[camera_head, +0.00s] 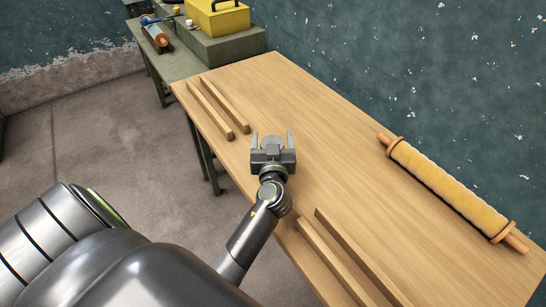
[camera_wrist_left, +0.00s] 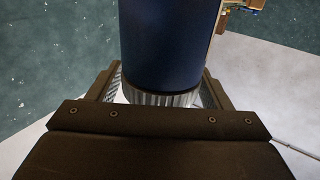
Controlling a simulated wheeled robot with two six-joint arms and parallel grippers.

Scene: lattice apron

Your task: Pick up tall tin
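The tall tin (camera_wrist_left: 170,45) is a dark blue cylinder with a ribbed silver band at one end in the left wrist view. In the head view only a small grey round part of it (camera_head: 271,144) shows, between my left fingers. My left gripper (camera_head: 272,140) is at the near edge of the wooden table, with a finger on either side of the tin. Slim gaps show between the fingers and the tin, so it looks open around it. The palm hides the tin's lower part in the head view. My right gripper is not in view.
The wooden table (camera_head: 310,110) has a pair of wooden rails (camera_head: 217,105) at the far left and another pair (camera_head: 345,260) at the near side. A yellow roller with wooden handles (camera_head: 447,186) lies along the right. A green bench (camera_head: 212,48) with a yellow box (camera_head: 217,19) stands beyond.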

